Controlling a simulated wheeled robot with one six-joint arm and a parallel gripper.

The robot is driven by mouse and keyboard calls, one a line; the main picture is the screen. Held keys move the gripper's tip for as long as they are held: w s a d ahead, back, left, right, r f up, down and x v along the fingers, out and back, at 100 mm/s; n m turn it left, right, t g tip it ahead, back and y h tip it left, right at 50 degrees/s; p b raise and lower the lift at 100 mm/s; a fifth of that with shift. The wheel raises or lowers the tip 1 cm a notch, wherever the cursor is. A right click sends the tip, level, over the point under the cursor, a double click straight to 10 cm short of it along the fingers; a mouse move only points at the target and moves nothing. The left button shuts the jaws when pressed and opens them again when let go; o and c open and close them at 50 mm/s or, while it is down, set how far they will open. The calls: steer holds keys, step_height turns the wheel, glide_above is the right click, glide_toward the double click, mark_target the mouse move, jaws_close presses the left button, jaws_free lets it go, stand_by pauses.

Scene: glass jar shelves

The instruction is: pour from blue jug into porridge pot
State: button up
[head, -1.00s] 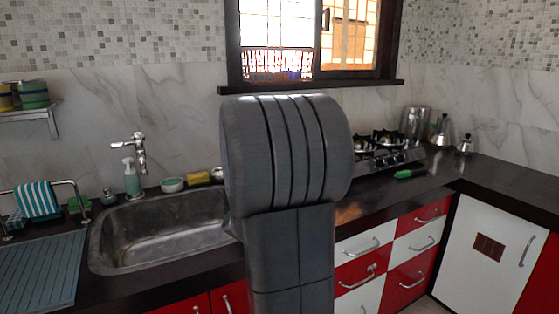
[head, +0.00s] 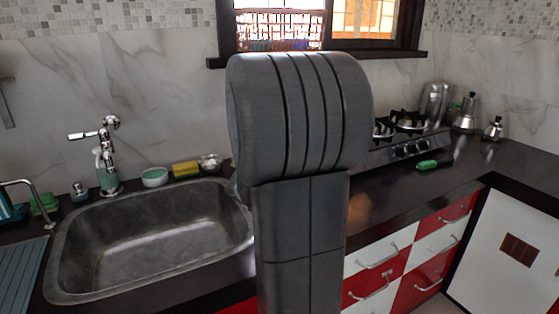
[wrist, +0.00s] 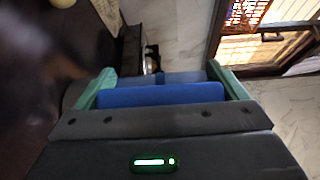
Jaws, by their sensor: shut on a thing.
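In the wrist view, my gripper (wrist: 162,82) is shut on the blue jug (wrist: 160,95). Its two green fingers are on either side of the jug, and only a blue band of it shows. The jug's mouth and contents are hidden. In the head view, my arm fills the middle and hides my gripper and the jug. I cannot pick out the porridge pot in either view.
A steel sink (head: 150,245) lies left of my arm, with a green bowl (head: 154,177) and yellow sponge (head: 186,169) behind it. The stove (head: 402,142) is at the right. A green object (head: 427,164) lies on the dark counter there.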

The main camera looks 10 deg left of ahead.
steer(key=m+g+p, duration=0.1)
steer(key=p, duration=0.3)
steer(key=g+p, duration=0.1)
steer(key=p, duration=0.3)
steer(key=shift+s+a+r+m, duration=0.2)
steer(key=shift+r+m, duration=0.05)
steer(key=shift+m, duration=0.15)
stand_by(0.3)
stand_by(0.4)
step_height(320, 180, down, 6)
steer(key=m+g+b, duration=0.1)
steer(key=g+b, duration=0.1)
steer(key=b, duration=0.2)
steer(key=shift+s+r+y, duration=0.1)
steer(key=shift+r+y, duration=0.05)
steer(key=shift+y, duration=0.15)
stand_by(0.7)
stand_by(1.2)
